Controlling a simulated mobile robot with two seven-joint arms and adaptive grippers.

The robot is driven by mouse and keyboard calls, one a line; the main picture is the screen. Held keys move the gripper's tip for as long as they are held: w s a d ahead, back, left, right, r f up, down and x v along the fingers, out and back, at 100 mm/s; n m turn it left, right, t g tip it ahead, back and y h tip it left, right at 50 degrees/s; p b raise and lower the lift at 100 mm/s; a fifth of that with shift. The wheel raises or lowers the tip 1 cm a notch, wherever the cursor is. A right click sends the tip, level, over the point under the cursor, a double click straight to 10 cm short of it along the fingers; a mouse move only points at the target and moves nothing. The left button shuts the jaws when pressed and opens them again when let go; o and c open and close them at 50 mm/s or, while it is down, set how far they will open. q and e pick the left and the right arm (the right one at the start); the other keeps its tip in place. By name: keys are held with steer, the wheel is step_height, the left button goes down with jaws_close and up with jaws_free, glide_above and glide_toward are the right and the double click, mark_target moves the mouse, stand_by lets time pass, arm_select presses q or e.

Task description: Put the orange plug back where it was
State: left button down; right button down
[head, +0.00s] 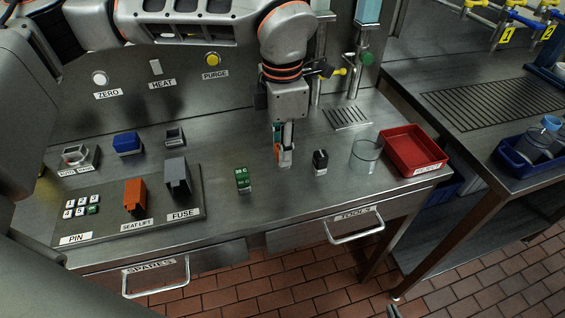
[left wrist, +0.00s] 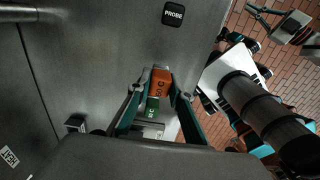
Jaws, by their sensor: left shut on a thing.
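My left gripper (head: 284,156) points down above the steel worktop, between a green block (head: 243,178) and the black probe block (head: 320,160). It is shut on the orange plug (left wrist: 160,83), which shows between its fingers in the left wrist view. In the head view the plug is mostly hidden by the fingers. Whether its lower end touches the worktop I cannot tell. The green block also shows just below the plug in the left wrist view (left wrist: 152,104). My right gripper (left wrist: 264,22) seems to show small at the upper right there; its jaws are unclear.
A glass (head: 366,155) and a red tray (head: 412,152) stand to the right. To the left, a raised panel (head: 190,214) carries an orange seat lift block (head: 134,196), a grey fuse block (head: 176,178) and small pin keys. A blue block (head: 127,143) stands behind. Worktop around my left gripper is mostly clear.

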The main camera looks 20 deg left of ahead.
arm_select(q)
steer(key=shift+f, duration=2.35)
steer(key=shift+f, duration=0.15)
steer(key=c, duration=1.8)
jaws_free()
